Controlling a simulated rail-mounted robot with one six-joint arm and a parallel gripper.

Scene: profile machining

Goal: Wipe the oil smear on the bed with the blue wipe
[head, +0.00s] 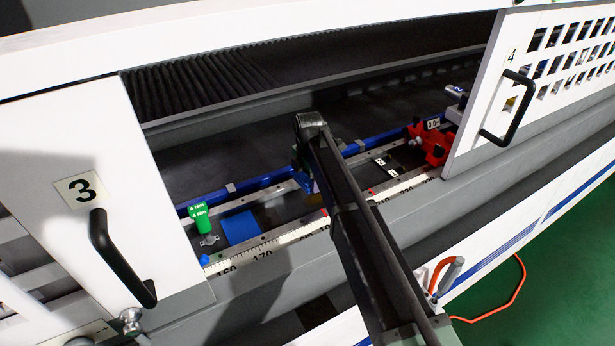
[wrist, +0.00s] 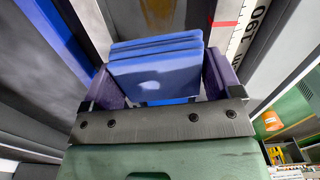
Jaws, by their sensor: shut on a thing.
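My gripper (wrist: 163,80) has its two purple fingers shut on the blue wipe (wrist: 155,70), a folded, layered pad held between them in the wrist view. In the head view my arm comes in from the lower right and its end (head: 304,178) is low over the bed, between the rails. The arm hides most of the gripper there. I cannot tell whether the wipe touches the bed. A brownish dark patch (wrist: 158,12) shows just beyond the wipe in the wrist view. It may be the oil smear, but I cannot be sure.
A green clamp-like part (head: 200,218) and a flat blue block (head: 240,227) sit left of my arm. A red fixture (head: 430,143) stands to the right. The numbered scale (head: 290,238) runs along the front. Doors with black handles (head: 115,258) flank the opening.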

